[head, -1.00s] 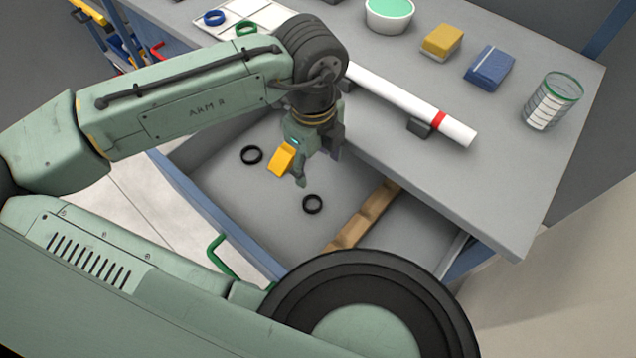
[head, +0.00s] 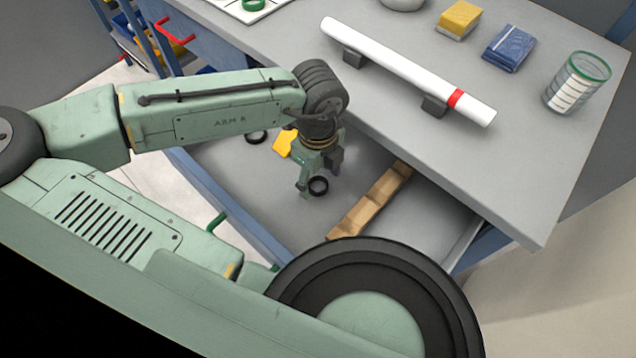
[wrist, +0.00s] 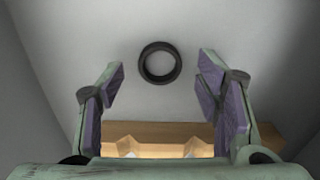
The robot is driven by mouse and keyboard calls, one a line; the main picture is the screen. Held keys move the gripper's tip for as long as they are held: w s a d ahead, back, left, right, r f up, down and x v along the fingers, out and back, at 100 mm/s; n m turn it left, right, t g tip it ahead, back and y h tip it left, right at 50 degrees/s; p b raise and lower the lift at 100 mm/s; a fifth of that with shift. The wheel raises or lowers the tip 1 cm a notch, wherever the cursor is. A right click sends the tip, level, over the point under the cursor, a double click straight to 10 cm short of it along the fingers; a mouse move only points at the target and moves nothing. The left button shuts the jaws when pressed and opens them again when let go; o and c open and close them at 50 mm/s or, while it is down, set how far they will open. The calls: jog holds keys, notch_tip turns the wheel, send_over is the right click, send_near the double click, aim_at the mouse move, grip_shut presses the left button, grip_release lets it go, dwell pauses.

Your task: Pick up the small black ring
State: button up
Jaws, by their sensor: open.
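The small black ring (head: 318,186) lies flat on the grey floor of the open drawer. In the wrist view the ring (wrist: 160,63) shows ahead of my gripper, roughly centred between the fingers and a little beyond their tips. My gripper (head: 320,178) is open and empty, pointing down into the drawer close to the ring. In the wrist view both purple-padded fingers of my gripper (wrist: 162,85) stand wide apart. A second black ring (head: 257,137) lies farther left in the drawer, partly hidden by my arm.
A yellow block (head: 283,143) is beside my gripper. A wooden notched divider (head: 372,203) crosses the drawer to the right. Above, the tabletop (head: 480,190) overhangs, with a white pipe (head: 400,68) on two supports, a sponge (head: 458,20), a blue packet (head: 509,48) and a glass jar (head: 577,82).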

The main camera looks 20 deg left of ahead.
jog(key=shift+f, duration=0.85)
jog(key=shift+c, duration=0.3)
jog(key=c, duration=0.8)
